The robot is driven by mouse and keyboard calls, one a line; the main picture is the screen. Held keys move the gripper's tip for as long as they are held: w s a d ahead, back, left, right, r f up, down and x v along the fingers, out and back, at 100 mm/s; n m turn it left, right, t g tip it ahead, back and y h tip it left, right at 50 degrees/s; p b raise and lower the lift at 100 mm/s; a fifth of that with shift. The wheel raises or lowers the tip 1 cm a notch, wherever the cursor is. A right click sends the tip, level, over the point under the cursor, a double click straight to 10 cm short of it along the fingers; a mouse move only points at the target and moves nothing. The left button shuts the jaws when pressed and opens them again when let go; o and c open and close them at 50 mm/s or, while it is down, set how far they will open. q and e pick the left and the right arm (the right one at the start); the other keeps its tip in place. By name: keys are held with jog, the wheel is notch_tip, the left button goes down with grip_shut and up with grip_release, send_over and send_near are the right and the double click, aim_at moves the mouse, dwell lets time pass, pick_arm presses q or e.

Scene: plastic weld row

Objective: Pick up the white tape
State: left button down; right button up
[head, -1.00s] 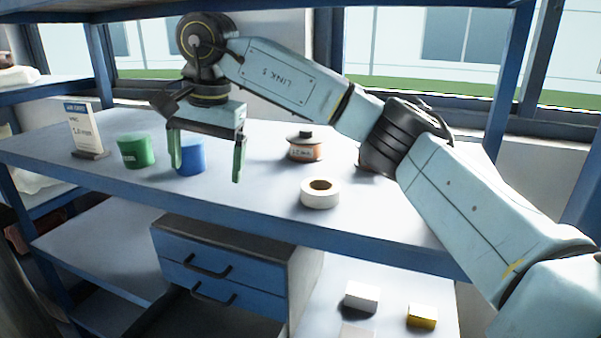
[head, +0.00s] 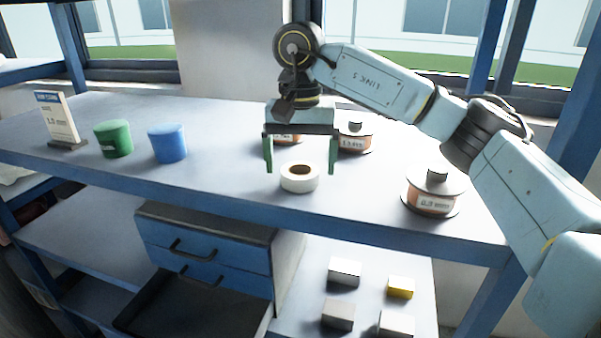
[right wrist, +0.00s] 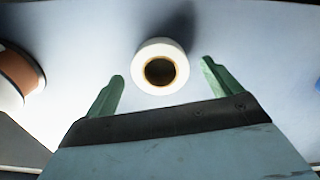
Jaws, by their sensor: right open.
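The white tape (head: 300,184) is a roll lying flat on the blue-edged bench top, near its front edge. My right gripper (head: 301,170) is open and empty, its two green fingers pointing down above and behind the tape in the head view. In the right wrist view the tape (right wrist: 161,72) shows between and just beyond the two open fingertips (right wrist: 162,68), with its dark hole visible. It looks apart from both fingers. My left gripper is not in view.
Wire spools stand behind the gripper (head: 354,138) and to the right (head: 432,194). A blue tub (head: 167,143), a green tub (head: 113,139) and a sign (head: 59,120) stand left. Small boxes (head: 344,271) lie on a lower shelf beside a drawer unit (head: 205,252).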

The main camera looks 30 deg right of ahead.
jog(key=shift+f, duration=0.4)
jog(key=c, duration=1.1)
